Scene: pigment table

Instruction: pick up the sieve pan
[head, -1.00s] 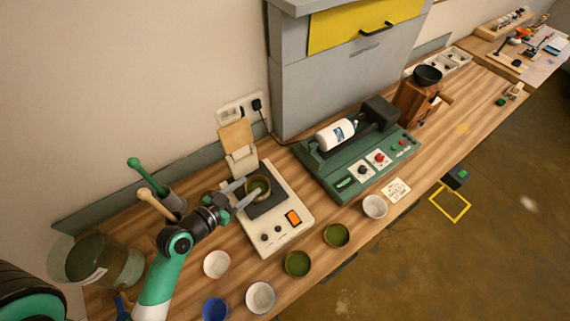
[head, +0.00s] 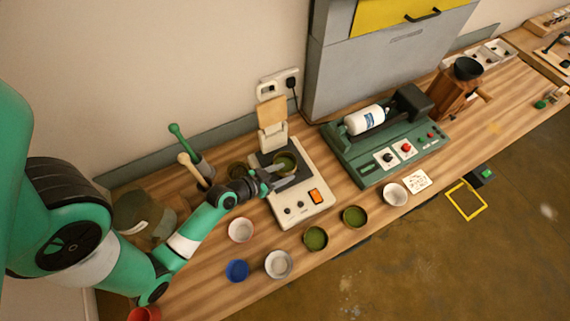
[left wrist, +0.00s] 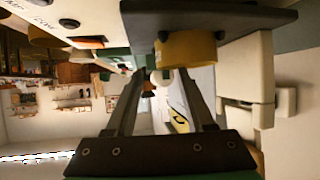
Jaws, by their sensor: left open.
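A small round brass-rimmed pan with green inside (head: 286,161), which looks like the sieve pan, sits on the black plate of a white bench device (head: 302,206). In the left wrist view the brass pan (left wrist: 187,48) shows against the dark plate, close to the tip of the right-hand finger. My left gripper (head: 281,174) is at the pan's near left side with its fingers apart. It also shows in the left wrist view (left wrist: 162,78), and nothing is clearly held between its fingers. I cannot tell whether a finger touches the pan. My right gripper is out of view.
Two similar green-filled pans (head: 315,238) (head: 353,216) stand along the front, with white bowls (head: 278,264) and a blue bowl (head: 237,270). The device's raised lid (head: 272,122) stands behind the plate. A green roller machine (head: 375,160) is to the right.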

